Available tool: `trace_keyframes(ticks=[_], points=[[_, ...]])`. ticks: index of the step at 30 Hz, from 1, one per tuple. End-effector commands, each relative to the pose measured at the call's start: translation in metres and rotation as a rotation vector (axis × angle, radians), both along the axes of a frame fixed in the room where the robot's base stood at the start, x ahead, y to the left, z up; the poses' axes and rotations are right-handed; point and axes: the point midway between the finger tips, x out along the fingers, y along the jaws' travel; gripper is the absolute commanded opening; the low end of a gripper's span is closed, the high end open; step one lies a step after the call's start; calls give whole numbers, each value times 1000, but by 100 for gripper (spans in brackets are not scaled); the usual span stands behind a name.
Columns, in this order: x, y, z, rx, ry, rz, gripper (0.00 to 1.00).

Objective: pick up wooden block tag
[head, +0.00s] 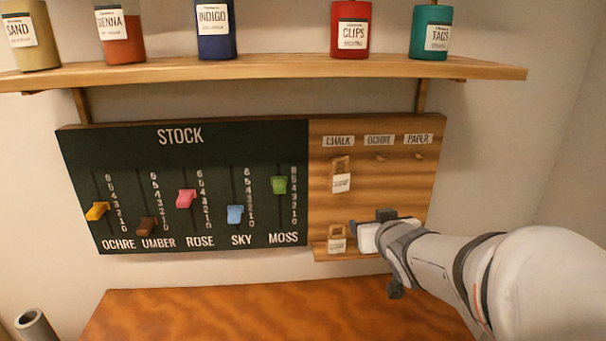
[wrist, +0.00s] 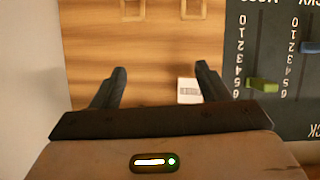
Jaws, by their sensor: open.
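One wooden block tag (head: 341,176) hangs under the CHALK label on the wooden panel. Its white face (wrist: 188,91) shows in the wrist view beside the right finger. A second tag (head: 337,239) rests on the small ledge at the panel's bottom. At the top of the upside-down wrist view, two wooden tag loops show, one right (wrist: 193,8) and one left (wrist: 131,9). The left one is hidden by my arm in the head view. My gripper (wrist: 160,69) is open and empty, facing the panel's lower right; it also shows in the head view (head: 372,227).
The STOCK board (head: 180,160) with coloured sliders adjoins the panel's left side. The green slider (head: 279,185) is nearest. Pegs under OCHRE and PAPER are empty. A shelf (head: 270,69) with several jars hangs above. The tabletop (head: 230,315) is clear.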

Motion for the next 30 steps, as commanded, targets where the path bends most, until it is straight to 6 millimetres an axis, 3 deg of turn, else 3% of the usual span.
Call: trace_keyframes(ticks=[4,10,17,30], points=[[25,7,28,39,-187,108,69],[35,22,52,99,-342,242,69],[43,30,58,121,-383,286,69],[90,42,59,122,-381,285,69]])
